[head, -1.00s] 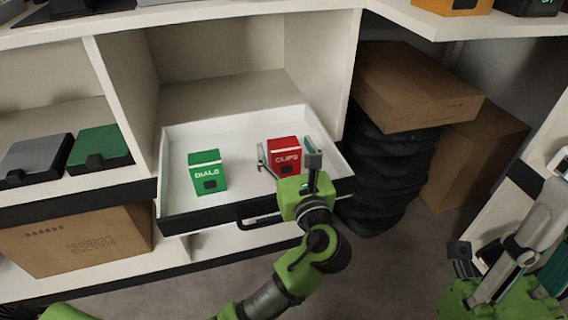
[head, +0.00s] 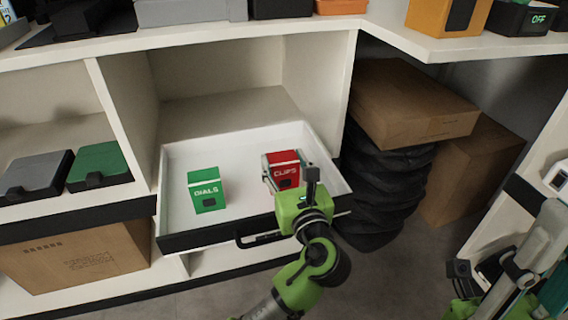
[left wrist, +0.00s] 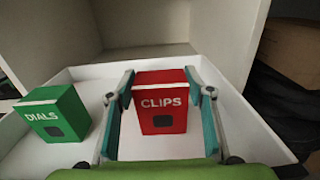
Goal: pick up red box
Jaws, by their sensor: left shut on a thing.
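The red box (head: 284,169), marked CLIPS, stands upright in the right part of the open white drawer (head: 236,209). In the left wrist view the red box (left wrist: 160,100) sits between the two teal fingers of my left gripper (left wrist: 165,115). My left gripper (head: 288,176) is shut on the box from its left and right sides. In the head view the gripper body hides part of the box's lower front. I cannot tell whether the box is clear of the drawer floor. My right gripper (head: 458,272) is at the lower right, away from the drawer.
A green box (head: 206,189) marked DIALS stands in the drawer's left part, apart from the red box. Drawer walls surround both. A shelf opening lies behind.

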